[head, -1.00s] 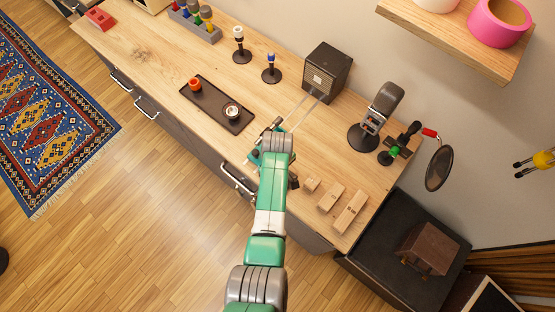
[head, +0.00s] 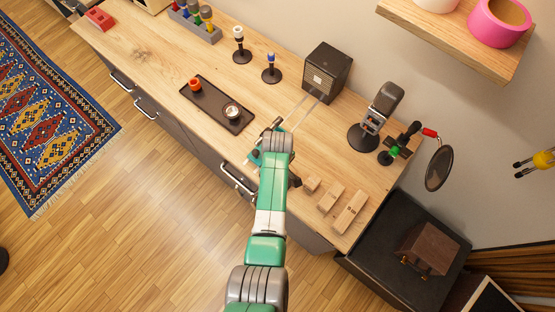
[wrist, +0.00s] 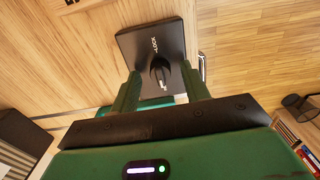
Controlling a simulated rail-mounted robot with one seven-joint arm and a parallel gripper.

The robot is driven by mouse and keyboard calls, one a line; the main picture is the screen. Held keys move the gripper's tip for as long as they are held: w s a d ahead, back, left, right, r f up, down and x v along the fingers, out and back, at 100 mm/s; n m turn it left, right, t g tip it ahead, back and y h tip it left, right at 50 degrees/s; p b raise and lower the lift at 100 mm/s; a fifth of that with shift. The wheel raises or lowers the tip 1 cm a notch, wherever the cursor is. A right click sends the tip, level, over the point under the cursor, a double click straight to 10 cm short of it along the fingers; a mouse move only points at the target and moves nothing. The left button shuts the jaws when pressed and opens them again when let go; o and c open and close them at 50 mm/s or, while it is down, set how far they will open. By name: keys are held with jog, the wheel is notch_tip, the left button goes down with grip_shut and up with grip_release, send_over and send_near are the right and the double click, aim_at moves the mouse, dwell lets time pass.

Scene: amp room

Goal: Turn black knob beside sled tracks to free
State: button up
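In the wrist view, a black knob (wrist: 159,73) stands on a square black plate (wrist: 145,45). Pale lettering beside the knob looks like LOCK; a small light mark shows at its near side. My gripper (wrist: 161,68) has its two green fingers on either side of the knob, with gaps visible, so it looks open; contact is not visible. In the head view, my arm covers the knob, and only parts of my gripper (head: 264,153) show at the counter's front. The pale sled tracks (head: 300,108) run from there towards a black speaker-like box (head: 327,73).
A dark tray (head: 205,92) with a red and a round item lies left of my gripper. Wooden blocks (head: 331,197) lie to its right. A grey microphone-like stand (head: 377,117) and a clamp with a round black disc (head: 439,168) stand behind them.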

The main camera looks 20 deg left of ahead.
notch_tip(320, 180, up, 8)
jog(key=shift+f+p, duration=0.1)
jog(key=shift+p, duration=0.4)
dwell(0.4)
